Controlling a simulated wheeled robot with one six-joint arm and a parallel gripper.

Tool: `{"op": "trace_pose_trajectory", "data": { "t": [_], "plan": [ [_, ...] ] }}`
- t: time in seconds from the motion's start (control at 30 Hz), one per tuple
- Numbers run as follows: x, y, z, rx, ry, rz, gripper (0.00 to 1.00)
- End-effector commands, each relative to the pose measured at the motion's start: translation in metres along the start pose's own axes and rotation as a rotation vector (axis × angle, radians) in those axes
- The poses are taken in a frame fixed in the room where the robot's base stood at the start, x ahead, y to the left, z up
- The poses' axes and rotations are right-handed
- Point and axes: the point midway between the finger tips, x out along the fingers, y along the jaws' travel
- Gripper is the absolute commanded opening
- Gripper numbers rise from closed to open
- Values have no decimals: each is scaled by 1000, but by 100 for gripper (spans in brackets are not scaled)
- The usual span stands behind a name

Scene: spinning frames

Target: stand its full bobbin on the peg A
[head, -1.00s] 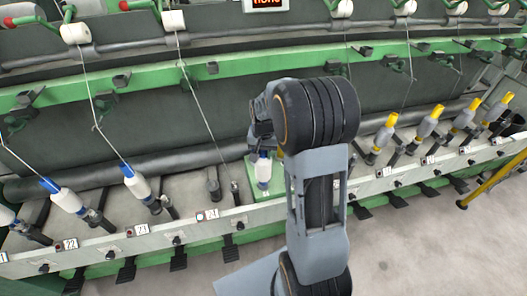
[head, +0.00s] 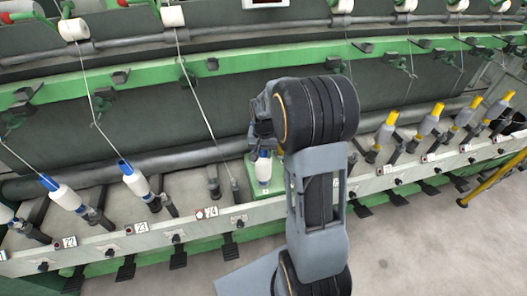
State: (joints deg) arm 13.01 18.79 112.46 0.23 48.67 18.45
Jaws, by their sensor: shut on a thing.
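My gripper (head: 264,143) is at the middle of the head view, partly hidden by my own arm. It is shut on the blue top of a full white bobbin (head: 263,172), which hangs upright below it. The bobbin is in front of a small green board (head: 277,186), largely hidden by my arm. I cannot tell whether the bobbin's foot touches the board. No letter A is readable, and I cannot pick out peg A.
White bobbins with blue tops (head: 138,182) lean on spindles at the left. Grey bobbins with yellow tops (head: 430,122) lean at the right. Two bare dark spindles (head: 213,183) stand left of the held bobbin. A pale rail (head: 190,232) with number labels runs in front.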

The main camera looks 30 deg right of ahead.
Motion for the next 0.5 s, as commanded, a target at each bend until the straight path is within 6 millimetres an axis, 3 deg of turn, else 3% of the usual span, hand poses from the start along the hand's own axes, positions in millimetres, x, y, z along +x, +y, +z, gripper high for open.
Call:
{"op": "trace_pose_trajectory", "data": {
  "t": [0.23, 0.27, 0.5],
  "plan": [
    [0, 0, 0, 0, 1, 0, 0],
    [0, 0, 0, 0, 1, 0, 35],
    [0, 0, 0, 0, 0, 0, 58]
  ]
}}
